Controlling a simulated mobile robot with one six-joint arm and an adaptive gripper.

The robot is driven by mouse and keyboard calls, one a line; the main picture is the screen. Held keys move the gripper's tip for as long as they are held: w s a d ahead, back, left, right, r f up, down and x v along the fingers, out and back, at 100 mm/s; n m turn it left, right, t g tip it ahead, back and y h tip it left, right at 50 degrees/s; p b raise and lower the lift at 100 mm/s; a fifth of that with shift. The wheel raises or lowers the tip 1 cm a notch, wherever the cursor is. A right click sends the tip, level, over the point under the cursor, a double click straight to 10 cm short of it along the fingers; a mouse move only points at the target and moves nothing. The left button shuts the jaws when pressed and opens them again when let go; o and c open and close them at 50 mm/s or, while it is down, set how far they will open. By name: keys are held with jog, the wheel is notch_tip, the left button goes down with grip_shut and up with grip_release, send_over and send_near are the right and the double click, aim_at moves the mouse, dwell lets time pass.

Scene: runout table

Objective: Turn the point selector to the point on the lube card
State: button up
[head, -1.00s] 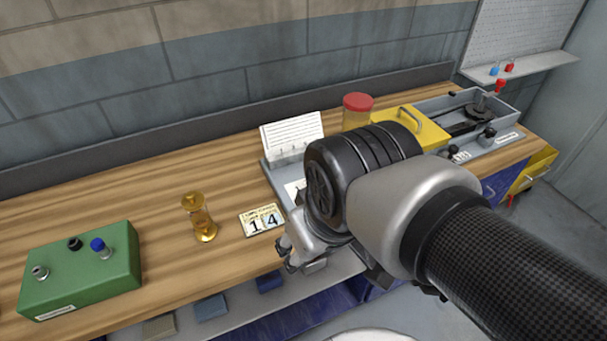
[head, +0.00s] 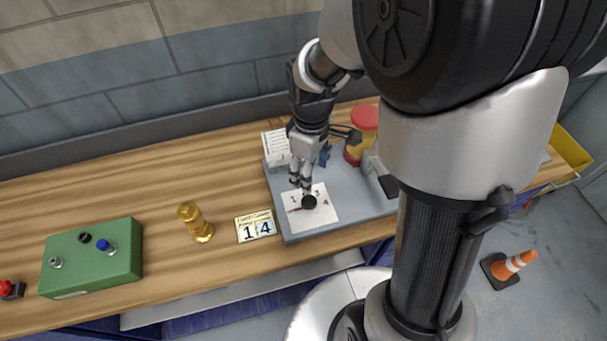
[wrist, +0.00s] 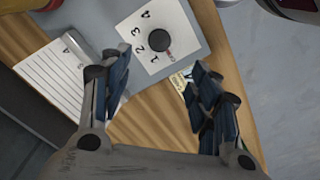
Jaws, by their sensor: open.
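The point selector is a black round knob (head: 309,202) on a white plate (head: 322,216) marked with numbers. In the wrist view the knob (wrist: 159,40) has 1, 2, 3 and 4 around it, and its red pointer lies just beyond the 1, on the side away from the 2. The lube card (wrist: 52,82) appears to be the white lined card in a holder; it also shows in the head view (head: 273,146), its writing too small to read. My gripper (head: 301,186) is open and empty above the plate, fingertips close to the knob. It hides the 2 in the head view.
A red-lidded jar (head: 364,119) stands on the grey base, right of my gripper. An orange cone (head: 510,265) stands on the floor.

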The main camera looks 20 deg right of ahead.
aim_at(309, 201)
notch_tip(309, 201, down, 14)
jog(key=b, duration=0.3)
jog(key=shift+r, duration=0.15)
jog(key=c, duration=1.1)
